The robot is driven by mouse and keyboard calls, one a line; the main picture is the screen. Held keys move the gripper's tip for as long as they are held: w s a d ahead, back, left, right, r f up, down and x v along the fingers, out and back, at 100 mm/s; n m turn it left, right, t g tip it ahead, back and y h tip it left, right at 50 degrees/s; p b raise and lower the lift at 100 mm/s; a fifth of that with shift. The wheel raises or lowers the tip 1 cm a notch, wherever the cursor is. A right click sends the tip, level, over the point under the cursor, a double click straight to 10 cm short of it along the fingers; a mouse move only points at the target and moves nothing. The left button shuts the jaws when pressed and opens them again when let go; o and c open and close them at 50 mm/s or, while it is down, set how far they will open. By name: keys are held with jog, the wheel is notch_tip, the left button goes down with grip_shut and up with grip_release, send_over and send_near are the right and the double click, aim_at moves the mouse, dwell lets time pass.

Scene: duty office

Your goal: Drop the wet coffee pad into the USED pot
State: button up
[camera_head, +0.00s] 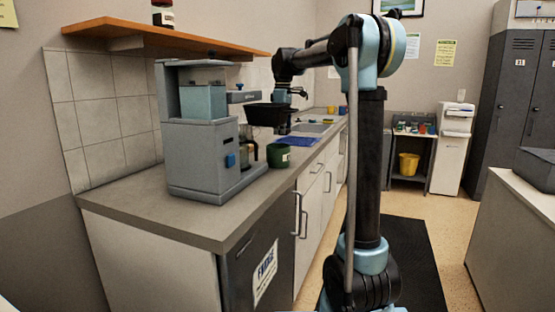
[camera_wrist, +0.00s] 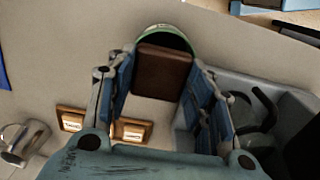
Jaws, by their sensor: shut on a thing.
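My gripper (camera_head: 270,115) hangs above the counter, just right of the coffee machine. In the wrist view, its blue-padded fingers (camera_wrist: 163,78) are shut on a brown, square coffee pad (camera_wrist: 160,68). In the head view, the pad cannot be told apart from the dark gripper parts. A dark green pot (camera_head: 278,155) with a pale label stands on the counter below my gripper, with a gap between them. In the wrist view, the green pot (camera_wrist: 160,31) shows only as a rim past the pad's far edge. The pad hides the rest. The label's words are unreadable.
The grey coffee machine (camera_head: 200,150) stands close on the left, its glass carafe near the pot. A blue mat (camera_head: 298,141) and sink lie farther along the counter. In the wrist view, two wood-edged labelled pieces (camera_wrist: 70,118) and a metal jug (camera_wrist: 22,142) show. An orange shelf (camera_head: 160,36) overhangs.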

jog(key=shift+f, duration=0.1)
jog(key=o, duration=1)
notch_tip(320, 180, up, 12)
jog(key=shift+w, duration=0.1)
jog(key=s+d+f+m+t, duration=0.2)
jog(key=s+d+f+m, duration=0.35)
jog(key=s+f, duration=0.4)
jog(key=s+d+f+m+t, duration=0.35)
jog(key=s+d+f, duration=0.35)
jog(key=f, duration=0.4)
jog(key=s+d+f+m+t, duration=0.2)
jog(key=s+d+f+m, duration=0.25)
jog(key=s+f, duration=0.55)
jog(key=s+f+g, duration=0.1)
jog(key=s+f, duration=0.3)
jog(key=s+f+g, duration=0.2)
jog(key=s+f, duration=0.2)
jog(key=s, duration=0.1)
jog(key=s+f+g, duration=0.2)
jog(key=s+f, duration=0.1)
jog(key=s, duration=0.2)
jog(key=shift+a+f, duration=0.25)
jog(key=shift+f, duration=0.15)
